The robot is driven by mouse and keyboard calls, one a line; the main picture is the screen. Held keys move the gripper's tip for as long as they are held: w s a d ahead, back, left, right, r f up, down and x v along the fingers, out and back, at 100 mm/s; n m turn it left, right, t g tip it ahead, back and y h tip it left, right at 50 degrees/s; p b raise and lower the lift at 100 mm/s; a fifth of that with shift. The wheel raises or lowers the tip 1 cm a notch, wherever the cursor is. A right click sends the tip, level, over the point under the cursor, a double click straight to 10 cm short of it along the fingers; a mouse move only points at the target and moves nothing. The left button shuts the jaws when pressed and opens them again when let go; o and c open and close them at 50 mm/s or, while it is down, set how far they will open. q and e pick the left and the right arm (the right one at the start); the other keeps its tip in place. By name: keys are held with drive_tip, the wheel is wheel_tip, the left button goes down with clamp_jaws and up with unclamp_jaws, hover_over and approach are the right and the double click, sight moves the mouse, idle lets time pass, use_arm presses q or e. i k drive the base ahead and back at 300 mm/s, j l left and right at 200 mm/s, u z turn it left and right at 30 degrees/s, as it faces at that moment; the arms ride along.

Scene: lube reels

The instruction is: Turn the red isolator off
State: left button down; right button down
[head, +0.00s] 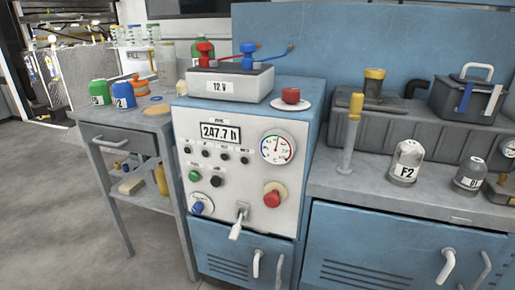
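A grey control panel (235,190) faces me on the front of a blue cabinet. A red knob (272,197) on a tan round plate sits at its lower right, below the round gauge (277,147). A second red knob (291,95) sits on a white disc on top of the cabinet, right of the 12 V battery (230,83). I cannot tell from any readable label which of the two is the isolator, nor its on or off position. Neither of my grippers is in view.
The panel also has a lever (238,222), a blue knob (198,207), a green button (194,176) and a display (220,132) reading 247.7 h. A grey side table (115,130) stands left. A counter (415,195) with bottles stands right. Floor at left is clear.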

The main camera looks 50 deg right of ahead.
sight(291, 95)
drive_tip(key=z, duration=1.7)
